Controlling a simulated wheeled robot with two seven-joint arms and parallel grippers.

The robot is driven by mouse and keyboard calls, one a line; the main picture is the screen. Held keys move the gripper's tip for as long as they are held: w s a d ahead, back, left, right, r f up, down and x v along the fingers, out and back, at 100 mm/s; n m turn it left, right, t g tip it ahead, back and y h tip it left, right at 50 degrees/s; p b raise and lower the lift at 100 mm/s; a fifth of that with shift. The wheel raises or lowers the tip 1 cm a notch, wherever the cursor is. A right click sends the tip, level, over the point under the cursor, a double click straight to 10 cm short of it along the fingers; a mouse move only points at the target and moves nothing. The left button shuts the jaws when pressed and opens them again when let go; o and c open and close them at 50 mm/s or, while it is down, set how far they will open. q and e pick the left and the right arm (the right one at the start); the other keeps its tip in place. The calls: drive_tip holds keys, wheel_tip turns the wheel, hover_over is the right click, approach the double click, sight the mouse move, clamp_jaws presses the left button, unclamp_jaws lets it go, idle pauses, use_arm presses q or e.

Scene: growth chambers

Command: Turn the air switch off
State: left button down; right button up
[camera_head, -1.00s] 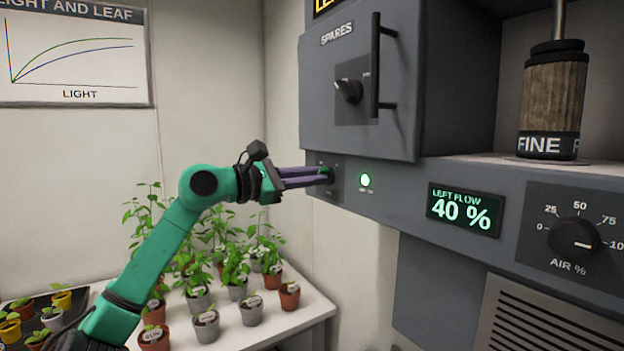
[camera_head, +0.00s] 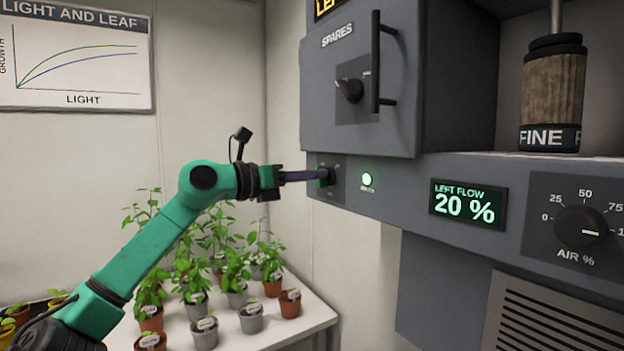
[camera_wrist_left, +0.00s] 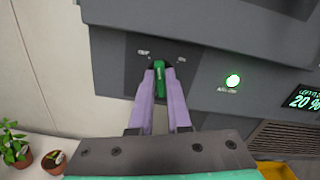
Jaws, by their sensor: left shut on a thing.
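My left gripper (camera_head: 322,177) reaches the grey cabinet's front from the left. The left flow display (camera_head: 466,205) reads 20 %. My right gripper is not in view.
Above the switch is the SPARES door (camera_head: 352,95) with a knob and a black bar handle (camera_head: 377,62). An AIR % dial (camera_head: 580,228) sits at the right. Potted seedlings stand on a white table (camera_head: 305,322) below my left arm.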

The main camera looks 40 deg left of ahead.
use_arm(q)
drive_tip(key=n, duration=0.5)
drive_tip(key=shift+a+n+b, duration=0.15)
drive_tip(key=shift+n+b, duration=0.2)
drive_tip(key=shift+n, duration=0.05)
idle(0.3)
drive_tip(key=c, duration=0.9)
unclamp_jaws()
drive_tip(key=shift+o, duration=0.2)
drive_tip(key=b+v, duration=1)
drive_tip(key=v, duration=0.4)
drive_tip(key=shift+s, duration=0.25)
